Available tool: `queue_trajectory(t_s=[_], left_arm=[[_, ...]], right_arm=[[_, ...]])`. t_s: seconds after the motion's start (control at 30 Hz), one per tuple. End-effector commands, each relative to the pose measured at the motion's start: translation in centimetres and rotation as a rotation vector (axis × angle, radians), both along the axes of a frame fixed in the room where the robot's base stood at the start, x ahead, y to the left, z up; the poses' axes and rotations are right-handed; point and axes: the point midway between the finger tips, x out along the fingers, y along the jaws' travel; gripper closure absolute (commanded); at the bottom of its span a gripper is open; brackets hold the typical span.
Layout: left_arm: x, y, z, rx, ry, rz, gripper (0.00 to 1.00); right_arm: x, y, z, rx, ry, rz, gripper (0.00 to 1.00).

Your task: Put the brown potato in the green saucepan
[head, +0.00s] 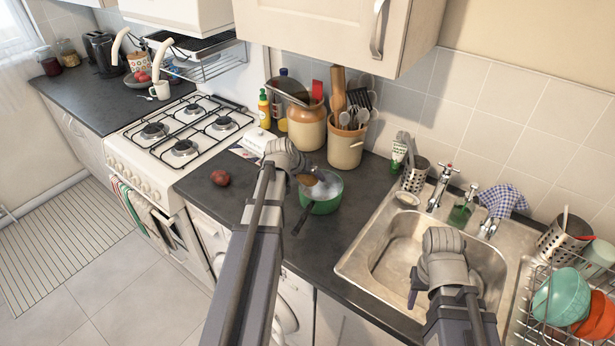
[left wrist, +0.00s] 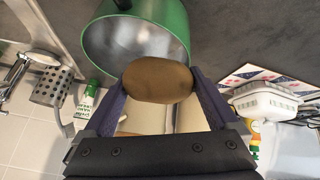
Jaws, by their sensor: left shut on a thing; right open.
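The brown potato (left wrist: 158,80) is held between the two fingers of my left gripper (left wrist: 160,95), which is shut on it. In the left wrist view the saucepan's pale inside (left wrist: 135,45) shows beyond the potato and looks empty where visible.
A red round item (head: 220,177) lies on the counter left of the saucepan. A utensil crock (head: 345,146) and a white butter dish (head: 257,139) stand behind. The sink (head: 385,262) is to the right, the gas hob (head: 185,132) to the left.

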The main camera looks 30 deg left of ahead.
Motion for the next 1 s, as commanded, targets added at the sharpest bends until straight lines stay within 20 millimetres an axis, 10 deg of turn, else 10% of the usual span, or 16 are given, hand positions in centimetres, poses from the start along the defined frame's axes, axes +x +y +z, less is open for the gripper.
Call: queue_trajectory(t_s=[0.23,0.27,0.3,1.0], left_arm=[[0.0,0.0,-0.4,0.000,0.000,0.000,0.67],[0.0,0.0,-0.4,0.000,0.000,0.000,0.04],[0.0,0.0,-0.4,0.000,0.000,0.000,0.00],[-1.3,0.1,3.2,-0.001,0.000,0.002,0.00]], right_arm=[[0.0,0.0,-0.4,0.000,0.000,0.000,0.50],[0.0,0.0,-0.4,0.000,0.000,0.000,0.50],[0.0,0.0,-0.4,0.000,0.000,0.000,0.50],[0.0,0.0,3.2,0.000,0.000,0.001,0.50]])
